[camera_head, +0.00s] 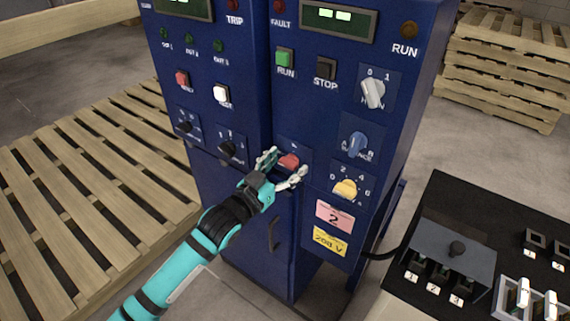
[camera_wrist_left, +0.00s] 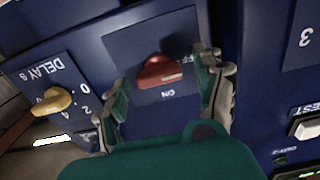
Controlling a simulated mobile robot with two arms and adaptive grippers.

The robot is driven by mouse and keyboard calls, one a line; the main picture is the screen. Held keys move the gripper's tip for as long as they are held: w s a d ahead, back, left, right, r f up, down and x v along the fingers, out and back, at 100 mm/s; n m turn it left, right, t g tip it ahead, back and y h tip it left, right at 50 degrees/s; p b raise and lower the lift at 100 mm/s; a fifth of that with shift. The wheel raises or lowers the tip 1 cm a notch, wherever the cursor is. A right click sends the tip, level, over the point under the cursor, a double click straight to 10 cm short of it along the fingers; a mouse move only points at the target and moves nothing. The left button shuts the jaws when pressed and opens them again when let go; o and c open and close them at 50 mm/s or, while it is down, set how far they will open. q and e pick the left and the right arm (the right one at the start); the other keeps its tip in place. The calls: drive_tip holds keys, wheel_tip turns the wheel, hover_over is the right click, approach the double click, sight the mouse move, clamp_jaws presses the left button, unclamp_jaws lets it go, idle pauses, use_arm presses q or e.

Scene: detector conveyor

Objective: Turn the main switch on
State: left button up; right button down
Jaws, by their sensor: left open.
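A red rotary switch (camera_head: 289,161) sits on the blue cabinet front, low between the two panels. In the left wrist view the red switch (camera_wrist_left: 160,72) lies sideways on a dark plate, with an ON mark and a partly hidden OFF mark, both upside down. My left gripper (camera_head: 283,168) is open, with one finger on each side of the red switch. In the wrist view a gap shows between each finger of the left gripper (camera_wrist_left: 165,84) and the knob. My right gripper is not in view.
Near the red switch are a yellow knob (camera_head: 344,189), a blue knob (camera_head: 356,145) and a white knob (camera_head: 373,93) marked 0 and 1. Black knobs (camera_head: 229,149) stand out on the left panel. A dark table (camera_head: 430,212) is at right; a wooden pallet (camera_head: 75,195) is at left.

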use_arm(q)
drive_tip(key=shift+c, duration=0.4)
drive_tip(key=c, duration=1.1)
drive_tip(key=shift+m, duration=0.3)
drive_tip(key=m+p, duration=0.1)
drive_tip(key=m, duration=0.2)
drive_tip(key=shift+m, duration=0.4)
drive_tip(key=m+p, duration=0.1)
drive_tip(key=m, duration=0.3)
drive_tip(key=shift+d+m, duration=0.1)
drive_tip(key=shift+m, duration=0.2)
drive_tip(key=m+p, duration=0.1)
drive_tip(key=m, duration=0.3)
drive_tip(key=shift+s+f, duration=0.1)
drive_tip(key=shift+f, duration=0.05)
drive_tip(key=shift+f+m, duration=0.15)
drive_tip(key=shift+m, duration=2.25)
